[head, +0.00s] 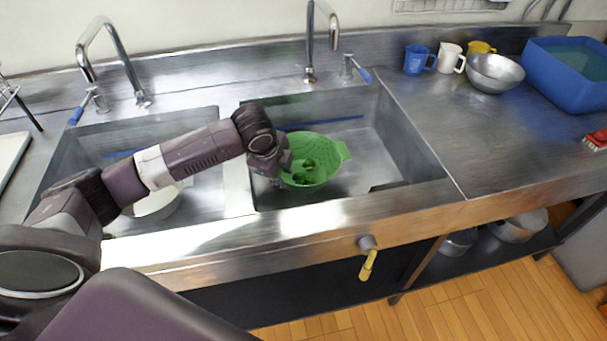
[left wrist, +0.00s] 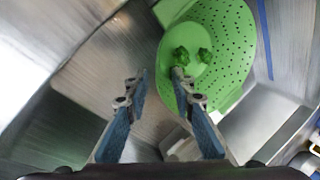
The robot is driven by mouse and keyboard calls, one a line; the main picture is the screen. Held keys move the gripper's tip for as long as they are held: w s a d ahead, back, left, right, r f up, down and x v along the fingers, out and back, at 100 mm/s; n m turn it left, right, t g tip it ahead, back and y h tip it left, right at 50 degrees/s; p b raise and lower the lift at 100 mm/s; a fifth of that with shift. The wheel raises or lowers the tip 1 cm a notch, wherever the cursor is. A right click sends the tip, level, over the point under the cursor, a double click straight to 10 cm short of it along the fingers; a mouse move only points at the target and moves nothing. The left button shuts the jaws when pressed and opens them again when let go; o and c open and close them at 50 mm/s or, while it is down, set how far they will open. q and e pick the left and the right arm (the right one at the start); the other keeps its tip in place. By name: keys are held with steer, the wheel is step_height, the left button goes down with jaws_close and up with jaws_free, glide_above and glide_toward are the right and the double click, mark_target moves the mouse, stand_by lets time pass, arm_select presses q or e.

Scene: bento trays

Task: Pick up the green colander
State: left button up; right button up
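The green colander (head: 325,148) sits in the right-hand sink basin, with some small darker green pieces (head: 305,170) in it. In the left wrist view the perforated colander (left wrist: 232,45) fills the upper right. My left gripper (head: 272,172) is at the colander's left rim in the head view, and its fingers are mostly hidden there. In the left wrist view the left gripper's fingers (left wrist: 161,88) are spread apart. The right finger overlaps the colander's edge, and the left one is over bare metal. I cannot tell whether they touch it. My right gripper is not in view.
The sink walls and divider (head: 237,190) surround the basin, and a tap (head: 310,50) stands behind it. A white bowl (head: 158,205) is in the left basin. Blue, white and yellow cups, a metal bowl (head: 494,75) and a blue tub (head: 570,75) stand on the right counter.

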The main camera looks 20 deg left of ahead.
mark_target(290, 185)
arm_select(q)
steer(key=x, duration=0.8)
steer(key=shift+d, duration=0.3)
jaws_close()
steer(key=shift+r, duration=0.1)
